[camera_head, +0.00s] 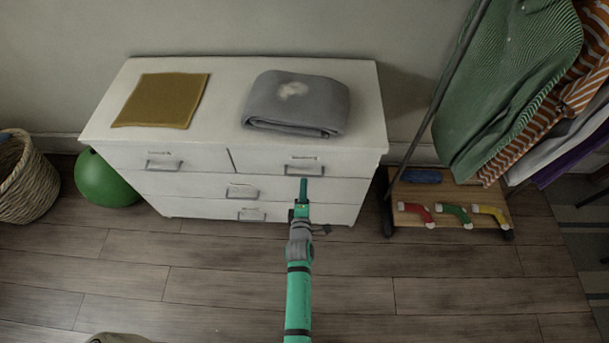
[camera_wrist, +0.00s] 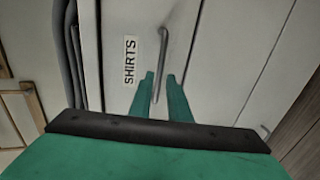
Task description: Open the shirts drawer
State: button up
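The white dresser (camera_head: 330,80) stands against the wall. Its top right drawer (camera_head: 255,162) appears flush and shut, with a metal bar handle (camera_head: 302,171). In the wrist view a label reading SHIRTS (camera_wrist: 130,62) sits beside the handle (camera_wrist: 163,55). My gripper (camera_head: 303,185) is in front of this drawer, and in the head view it covers part of the handle. In the wrist view the green fingers (camera_wrist: 161,92) are apart, with one end of the handle showing between them. I cannot tell whether they touch it.
A mustard cloth (camera_head: 162,99) and a folded grey blanket (camera_head: 296,104) lie on the dresser. Other drawers have similar handles. A clothes rack (camera_head: 435,95) with a low wooden shelf (camera_head: 452,192) stands right. A green ball (camera_head: 106,182) and wicker basket (camera_head: 28,180) stand left.

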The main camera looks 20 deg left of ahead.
aim_at(305, 175)
jog(key=x, duration=0.6)
jog(key=shift+w, duration=0.3)
grip_shut()
